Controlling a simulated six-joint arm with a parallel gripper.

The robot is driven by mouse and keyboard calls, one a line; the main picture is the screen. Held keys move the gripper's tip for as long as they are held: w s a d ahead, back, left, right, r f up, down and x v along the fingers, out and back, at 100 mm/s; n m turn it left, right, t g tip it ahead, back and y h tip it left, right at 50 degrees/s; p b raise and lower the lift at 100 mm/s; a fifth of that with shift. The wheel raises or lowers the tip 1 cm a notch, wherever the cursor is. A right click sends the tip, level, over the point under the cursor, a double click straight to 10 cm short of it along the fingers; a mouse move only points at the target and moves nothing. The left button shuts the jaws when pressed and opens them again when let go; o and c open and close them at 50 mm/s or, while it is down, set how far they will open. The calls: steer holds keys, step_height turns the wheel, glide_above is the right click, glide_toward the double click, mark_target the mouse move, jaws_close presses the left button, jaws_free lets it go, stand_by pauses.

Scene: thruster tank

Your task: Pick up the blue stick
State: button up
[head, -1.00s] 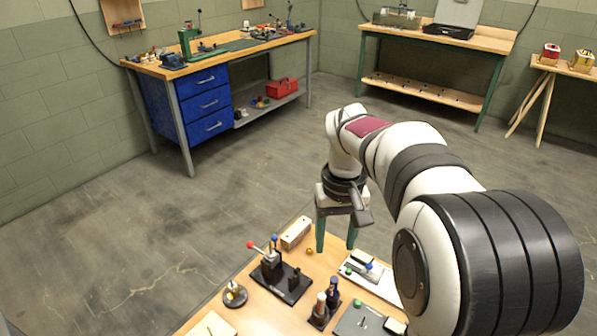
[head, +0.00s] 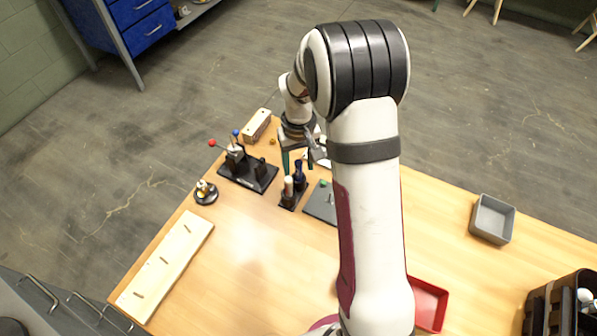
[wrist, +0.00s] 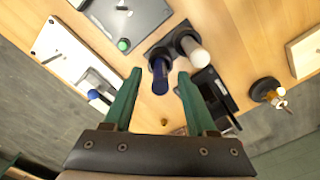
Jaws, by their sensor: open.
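The dark blue stick (head: 298,172) stands upright in a small black holder (head: 289,202), beside a white stick (head: 288,187). In the wrist view the blue stick (wrist: 160,75) shows between and just beyond the green fingertips, and the white stick (wrist: 195,52) is right of it. My gripper (wrist: 160,92) is open and empty, with one finger on each side of the blue stick in the picture. I cannot tell the exact height gap. In the head view my gripper (head: 299,158) is close behind the holder, partly hidden by my arm.
A black lever base (head: 248,174) with red and blue knobs stands left. A grey plate (head: 322,202) is right of the holder. A wooden block (head: 257,125), round brass piece (head: 206,192), pegged board (head: 165,265), red tray (head: 430,303) and grey bin (head: 492,218) surround it.

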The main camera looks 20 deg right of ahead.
jaws_close()
stand_by(0.3)
step_height(320, 180, up, 4)
steer(key=shift+r, duration=0.25)
steer(key=s+d+r, duration=0.6)
steer(key=s+d, duration=0.1)
steer(key=d, duration=0.2)
steer(key=shift+d+r, duration=0.15)
steer(key=shift+r, duration=0.15)
